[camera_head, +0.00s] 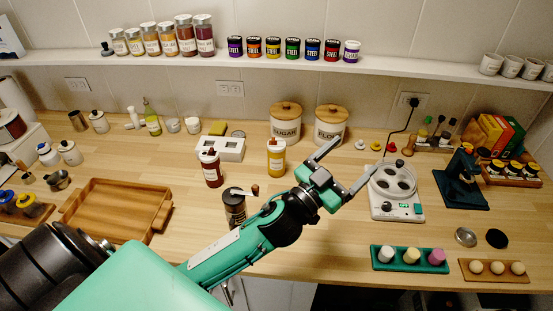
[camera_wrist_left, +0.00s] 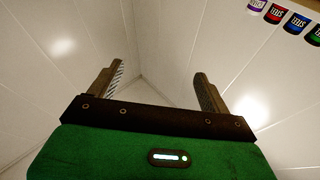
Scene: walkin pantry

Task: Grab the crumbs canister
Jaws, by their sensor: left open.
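I cannot read a crumbs label on any container. Two cream canisters with wooden lids stand at the back of the counter: the sugar canister (camera_head: 286,127) and the flour canister (camera_head: 330,129). My left gripper (camera_head: 357,155) is open and empty, right of and in front of the flour canister, pointing up and back. In the left wrist view its two fingers (camera_wrist_left: 158,72) stand wide apart, with only wall and ceiling between them. My right gripper is not in view.
A red-brown jar (camera_head: 211,171) and a yellow jar (camera_head: 276,160) stand mid-counter. A white hotplate device (camera_head: 397,205) sits close right of my gripper. A wooden tray (camera_head: 87,226) lies left. Jars line the wall shelf (camera_head: 120,50). Bare counter shows front right of centre.

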